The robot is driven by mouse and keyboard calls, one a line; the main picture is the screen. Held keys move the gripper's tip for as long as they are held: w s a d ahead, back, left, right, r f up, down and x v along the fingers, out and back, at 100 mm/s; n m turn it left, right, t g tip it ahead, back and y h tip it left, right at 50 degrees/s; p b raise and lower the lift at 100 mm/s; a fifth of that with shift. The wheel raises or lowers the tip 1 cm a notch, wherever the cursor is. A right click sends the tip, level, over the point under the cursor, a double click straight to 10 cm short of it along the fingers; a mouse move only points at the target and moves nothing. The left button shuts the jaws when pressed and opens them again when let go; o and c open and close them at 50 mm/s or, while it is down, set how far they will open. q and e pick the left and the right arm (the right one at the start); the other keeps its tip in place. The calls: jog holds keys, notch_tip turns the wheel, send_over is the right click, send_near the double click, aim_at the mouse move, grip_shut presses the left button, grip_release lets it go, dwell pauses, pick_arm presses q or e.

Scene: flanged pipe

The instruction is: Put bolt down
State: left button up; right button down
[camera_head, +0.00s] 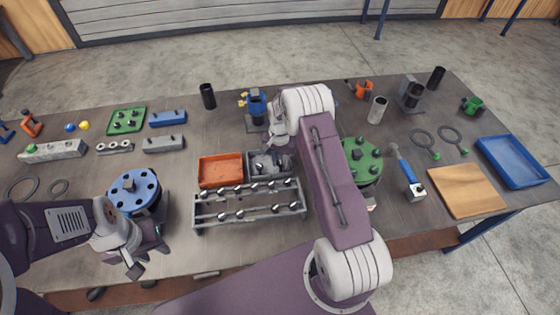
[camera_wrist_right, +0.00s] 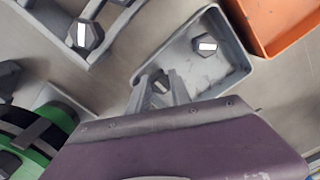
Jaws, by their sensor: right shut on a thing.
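My right gripper (camera_wrist_right: 160,92) is shut on a bolt (camera_wrist_right: 160,84) in the right wrist view. The gripper and bolt are over the near end of the grey bin (camera_wrist_right: 235,68). I cannot tell whether the held bolt touches the bin. Another bolt (camera_wrist_right: 206,45) lies inside the grey bin, apart from the held one. In the head view the grey bin (camera_head: 271,181) is partly hidden by my right arm, and the right fingertips are hard to make out. My left gripper (camera_head: 135,268) hangs near the table's front edge at the left; its jaw opening is unclear.
An orange bin (camera_head: 220,170) adjoins the grey bin on the left. A rack (camera_head: 245,212) with several bolts stands in front. A blue flange (camera_head: 133,190) is left, a green flange (camera_head: 362,160) right. A hammer (camera_head: 408,175) and wooden board (camera_head: 467,190) lie further right.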

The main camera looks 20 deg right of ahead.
aim_at(280, 163)
jog(key=c, duration=1.2)
grip_release()
jog(key=shift+o, duration=0.2)
jog(key=shift+r, duration=0.3)
notch_tip(280, 163, up, 12)
jog(key=b, duration=0.1)
jog(key=shift+b, duration=0.3)
jog(key=s+a+n, duration=0.4)
jog(key=s, duration=0.7)
jog(key=s+a+n+t, duration=0.1)
jog(key=s+a+n, duration=0.2)
jog(key=s, duration=0.8)
jog(key=shift+a+n, duration=0.35)
jog(key=shift+n, duration=0.55)
jog(key=shift+s, duration=0.1)
